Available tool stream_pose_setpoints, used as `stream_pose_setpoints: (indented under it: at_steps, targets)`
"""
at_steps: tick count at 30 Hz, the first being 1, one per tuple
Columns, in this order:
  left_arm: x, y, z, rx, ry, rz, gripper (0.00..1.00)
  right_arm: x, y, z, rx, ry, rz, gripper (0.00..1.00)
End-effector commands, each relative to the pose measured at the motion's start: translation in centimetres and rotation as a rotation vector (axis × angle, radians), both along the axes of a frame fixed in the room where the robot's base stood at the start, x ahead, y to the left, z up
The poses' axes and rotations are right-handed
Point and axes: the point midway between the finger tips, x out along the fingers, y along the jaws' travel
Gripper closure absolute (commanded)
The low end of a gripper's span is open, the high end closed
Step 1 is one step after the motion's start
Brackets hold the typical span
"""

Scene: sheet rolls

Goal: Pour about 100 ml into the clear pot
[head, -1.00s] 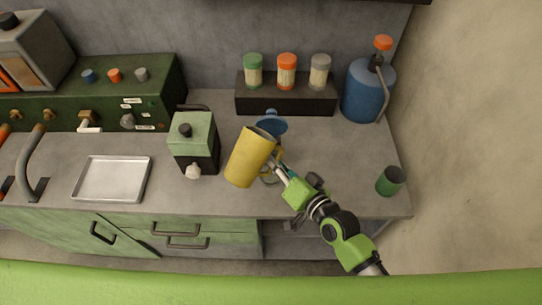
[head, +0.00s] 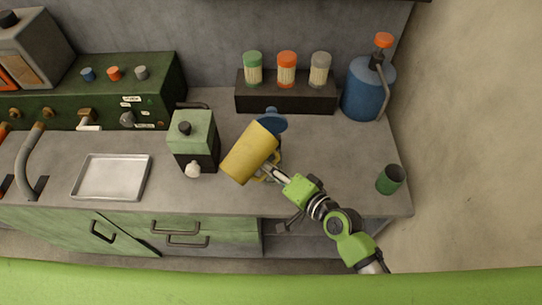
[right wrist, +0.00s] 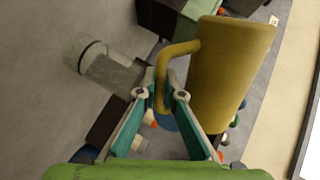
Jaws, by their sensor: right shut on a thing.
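A yellow pitcher (head: 250,154) is held tilted over the middle of the counter, its upper end leaning to the right in the head view. My right gripper (head: 268,170) is shut on its handle; in the right wrist view the fingers (right wrist: 166,95) close around the handle beside the yellow body (right wrist: 230,75). A clear vessel with a dark band, which looks like the clear pot (right wrist: 105,65), stands left of the fingers in the right wrist view. In the head view it is mostly hidden by the pitcher and gripper. No liquid stream shows. My left gripper is out of view.
A blue cone-shaped thing (head: 273,121) is behind the pitcher. A green and black machine (head: 194,143) stands close on the left. A rack (head: 285,98) with three jars is at the back, a blue bottle (head: 367,90) back right, a green cup (head: 390,179) right. A metal tray (head: 111,177) lies left.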

Motion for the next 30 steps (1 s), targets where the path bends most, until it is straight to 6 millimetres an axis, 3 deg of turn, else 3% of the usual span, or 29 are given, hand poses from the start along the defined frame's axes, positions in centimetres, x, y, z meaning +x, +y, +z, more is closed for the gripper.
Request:
stream_pose_setpoints:
  at_steps: [30]
  targets:
    - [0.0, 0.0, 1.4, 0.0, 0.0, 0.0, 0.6, -0.5, 0.6, 0.9, 0.113, 0.106, 0.003, 1.0]
